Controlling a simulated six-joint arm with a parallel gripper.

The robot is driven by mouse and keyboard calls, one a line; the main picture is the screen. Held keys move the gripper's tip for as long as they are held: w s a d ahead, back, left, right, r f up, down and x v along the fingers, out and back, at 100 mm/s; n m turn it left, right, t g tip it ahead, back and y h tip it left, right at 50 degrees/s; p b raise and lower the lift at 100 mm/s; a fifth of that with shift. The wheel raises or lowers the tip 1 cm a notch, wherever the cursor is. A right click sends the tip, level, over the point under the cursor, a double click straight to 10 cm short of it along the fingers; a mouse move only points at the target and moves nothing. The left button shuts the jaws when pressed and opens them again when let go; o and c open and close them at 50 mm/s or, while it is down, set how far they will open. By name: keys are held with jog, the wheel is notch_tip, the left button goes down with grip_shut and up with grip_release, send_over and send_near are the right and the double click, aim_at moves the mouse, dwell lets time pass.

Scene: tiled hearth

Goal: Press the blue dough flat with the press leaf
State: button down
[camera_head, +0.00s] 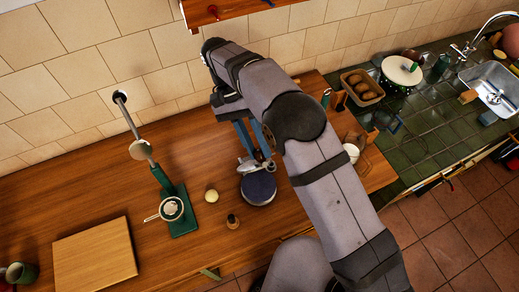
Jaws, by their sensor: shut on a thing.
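The press (259,188) stands on the wooden counter, with a round dark-blue disc facing up and a grey metal part at its back edge. I cannot tell for sure which part is the press leaf. My gripper (258,160) points down behind the disc, its blue fingers at the grey metal part. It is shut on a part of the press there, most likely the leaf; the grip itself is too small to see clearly. I see no blue dough apart from the disc; any dough under it is hidden.
A cream ball (211,196) and a small brown knobbed object (232,221) lie near the press. To the left are a green stand (183,222) with a metal lever, a strainer (171,208) and a wooden board (95,258). A white cup (351,152) stands right, partly behind my arm.

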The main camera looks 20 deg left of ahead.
jog(key=shift+w+a+r, duration=0.15)
jog(key=shift+w+a, duration=0.05)
jog(key=shift+w, duration=0.05)
dwell(0.4)
jog(key=c, duration=1.5)
grip_release()
jog(key=shift+o, duration=0.2)
jog(key=shift+s+d, duration=0.15)
